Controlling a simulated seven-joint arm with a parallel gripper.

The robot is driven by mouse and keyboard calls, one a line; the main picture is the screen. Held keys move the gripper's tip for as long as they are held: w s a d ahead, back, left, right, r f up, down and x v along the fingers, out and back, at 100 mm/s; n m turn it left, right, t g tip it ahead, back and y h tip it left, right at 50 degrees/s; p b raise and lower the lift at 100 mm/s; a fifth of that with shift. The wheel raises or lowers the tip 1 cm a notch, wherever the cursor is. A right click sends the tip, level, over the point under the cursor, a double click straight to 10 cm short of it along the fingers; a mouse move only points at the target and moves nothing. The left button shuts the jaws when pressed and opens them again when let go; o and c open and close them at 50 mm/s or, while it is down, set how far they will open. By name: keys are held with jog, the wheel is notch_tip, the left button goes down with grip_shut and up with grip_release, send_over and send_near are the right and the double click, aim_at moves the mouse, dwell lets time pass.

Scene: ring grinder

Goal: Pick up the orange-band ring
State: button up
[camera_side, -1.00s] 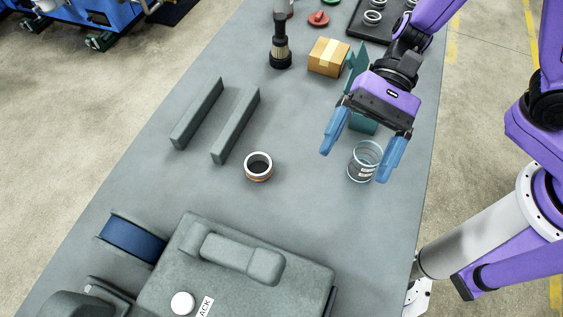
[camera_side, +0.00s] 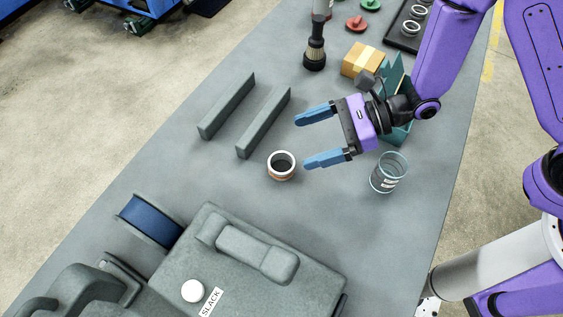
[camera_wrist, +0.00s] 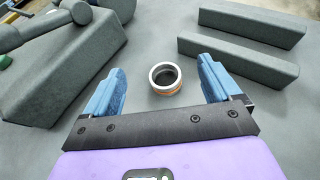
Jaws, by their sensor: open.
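The orange-band ring (camera_side: 282,166) stands on the grey table with its opening up, silver with an orange band low on its side. It also shows in the wrist view (camera_wrist: 166,79), ahead of the fingers and between their lines. My gripper (camera_side: 300,140) is open and empty, with its blue fingers pointing left. In the side view the nearer finger's tip is close to the ring's upper right; I cannot tell how high it is above the table. In the wrist view the gripper (camera_wrist: 160,88) has a finger on each side of the ring, apart from it.
Two grey rails (camera_side: 264,124) lie left of my gripper. A clear cup (camera_side: 389,173) stands to the right. A grey machine (camera_side: 250,260) with a blue belt (camera_side: 150,222) fills the front. A cardboard box (camera_side: 363,60) and a dark brush (camera_side: 314,53) stand behind.

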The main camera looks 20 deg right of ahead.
aim_at(288, 168)
jog(key=shift+f, duration=2.75)
jog(key=x, duration=0.5)
jog(key=c, duration=1.2)
jog(key=shift+c, duration=0.3)
jog(key=shift+r, duration=0.2)
